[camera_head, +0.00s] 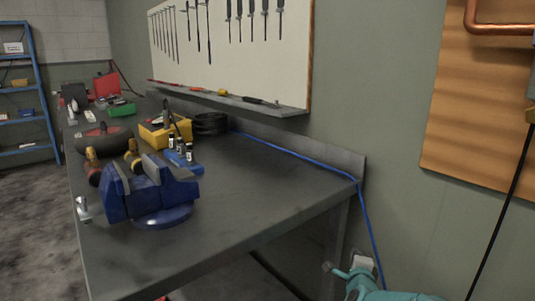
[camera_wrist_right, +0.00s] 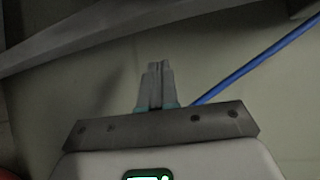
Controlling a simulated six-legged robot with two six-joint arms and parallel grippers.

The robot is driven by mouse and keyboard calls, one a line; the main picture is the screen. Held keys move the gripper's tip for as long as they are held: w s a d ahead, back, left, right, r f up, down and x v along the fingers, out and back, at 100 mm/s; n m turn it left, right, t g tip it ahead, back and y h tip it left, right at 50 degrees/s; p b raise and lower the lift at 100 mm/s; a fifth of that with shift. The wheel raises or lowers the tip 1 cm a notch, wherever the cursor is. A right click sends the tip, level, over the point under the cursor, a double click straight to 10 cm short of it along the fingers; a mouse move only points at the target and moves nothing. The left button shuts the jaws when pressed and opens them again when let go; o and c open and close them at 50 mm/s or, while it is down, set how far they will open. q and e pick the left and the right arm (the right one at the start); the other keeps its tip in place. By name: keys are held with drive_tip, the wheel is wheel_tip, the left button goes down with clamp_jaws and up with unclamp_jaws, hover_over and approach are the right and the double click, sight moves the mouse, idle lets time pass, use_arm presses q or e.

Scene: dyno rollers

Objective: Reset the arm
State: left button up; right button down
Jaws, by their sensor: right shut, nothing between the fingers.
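My right gripper (camera_wrist_right: 156,66) shows in the wrist view. Its two grey fingers are together and nothing is between them. It points toward a plain greenish wall (camera_wrist_right: 215,65), with a blue cable (camera_wrist_right: 262,58) running diagonally to its right. No gripper can be made out for certain in the head view. My left gripper is not in view.
A dark workbench (camera_head: 265,190) runs along the wall, holding a blue vise (camera_head: 150,192), a yellow bin (camera_head: 165,132) and a black coil (camera_head: 210,123). Its near right part is clear. A teal object (camera_head: 390,295) is at the bottom right. Blue shelves (camera_head: 45,95) stand left.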

drive_tip(key=s+a+f+n+g+y, duration=0.1)
drive_tip(key=s+f+n+g, duration=0.1)
drive_tip(key=s+f, duration=0.4)
drive_tip(key=s+a+f+n+g+y, duration=0.2)
drive_tip(key=s+f, duration=0.1)
drive_tip(key=f, duration=0.6)
drive_tip(key=s+a+f+n+g+y, duration=0.1)
drive_tip(key=s+a+f+n+g, duration=0.25)
drive_tip(key=s, duration=0.55)
drive_tip(key=s+a+f+n+g+y, duration=0.1)
drive_tip(key=s+a+f+n+g, duration=0.15)
drive_tip(key=s+f, duration=0.45)
drive_tip(key=s+a+f+n+g+y, duration=0.1)
drive_tip(key=s+a+f+n+g, duration=0.15)
drive_tip(key=s, duration=0.85)
drive_tip(key=s+a+n+g+y, duration=0.2)
drive_tip(key=s+n+g, duration=0.1)
drive_tip(key=s+n, duration=0.6)
use_arm(q)
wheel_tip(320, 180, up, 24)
drive_tip(key=p, duration=2.3)
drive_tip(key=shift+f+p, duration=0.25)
drive_tip(key=shift+p, duration=0.05)
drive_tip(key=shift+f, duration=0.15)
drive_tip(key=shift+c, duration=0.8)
use_arm(e)
wheel_tip(320, 180, up, 24)
drive_tip(key=m, duration=0.1)
drive_tip(key=shift+s+f, duration=0.2)
drive_tip(key=shift+f, duration=0.05)
